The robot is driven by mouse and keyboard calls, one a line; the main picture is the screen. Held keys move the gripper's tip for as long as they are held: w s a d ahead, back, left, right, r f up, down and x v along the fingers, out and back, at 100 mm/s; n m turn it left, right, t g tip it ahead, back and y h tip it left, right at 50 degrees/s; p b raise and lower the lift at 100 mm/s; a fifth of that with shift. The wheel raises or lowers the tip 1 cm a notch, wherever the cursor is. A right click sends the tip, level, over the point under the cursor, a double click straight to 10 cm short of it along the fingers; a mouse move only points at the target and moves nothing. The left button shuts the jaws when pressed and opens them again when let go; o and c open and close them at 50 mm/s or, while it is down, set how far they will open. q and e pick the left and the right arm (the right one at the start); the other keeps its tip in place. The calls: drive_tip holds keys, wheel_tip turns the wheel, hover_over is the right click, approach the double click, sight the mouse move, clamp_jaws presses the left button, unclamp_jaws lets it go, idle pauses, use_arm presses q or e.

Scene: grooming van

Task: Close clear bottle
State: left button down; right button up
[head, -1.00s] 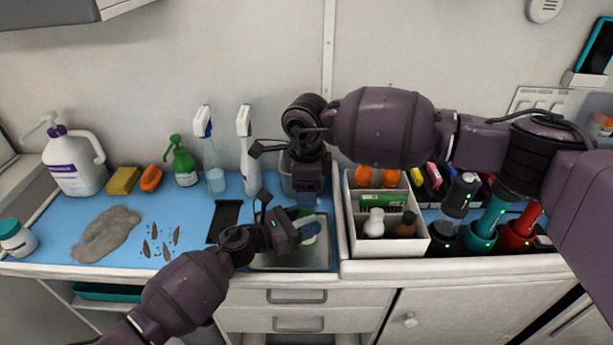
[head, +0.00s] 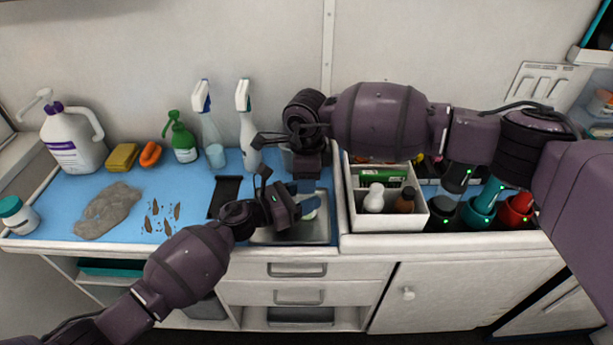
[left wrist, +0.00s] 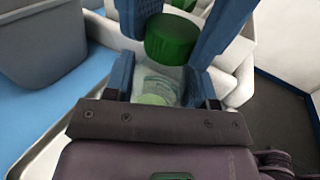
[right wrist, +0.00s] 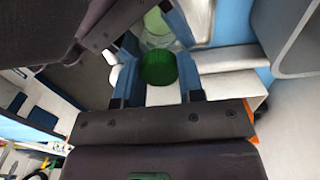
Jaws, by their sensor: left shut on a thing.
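The clear bottle (left wrist: 158,84) is see-through, with something pale green low inside. My left gripper (head: 291,207) is shut on it, with one blue finger on each side in the left wrist view. The round green cap (left wrist: 172,38) is at the bottle's mouth end; I cannot tell whether it touches the rim. In the right wrist view, the cap (right wrist: 158,68) lies between the blue fingers of my right gripper (right wrist: 158,75), and the bottle (right wrist: 158,28) is beyond it. I cannot tell whether these fingers press the cap. In the head view, my grippers mostly hide both.
A metal tray (head: 290,236) lies under my grippers. A white divided box (head: 388,220) with small bottles stands just right. Spray bottles (head: 248,130) stand behind, left of my right gripper. A grey towel (head: 107,211) lies on the blue mat (head: 75,188).

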drive_tip(key=shift+c, duration=0.9)
drive_tip(key=o, duration=1.1)
drive_tip(key=shift+r, duration=0.1)
wheel_tip(320, 180, up, 12)
drive_tip(key=shift+f, duration=0.1)
use_arm(q)
drive_tip(key=shift+c, duration=1.8)
unclamp_jaws()
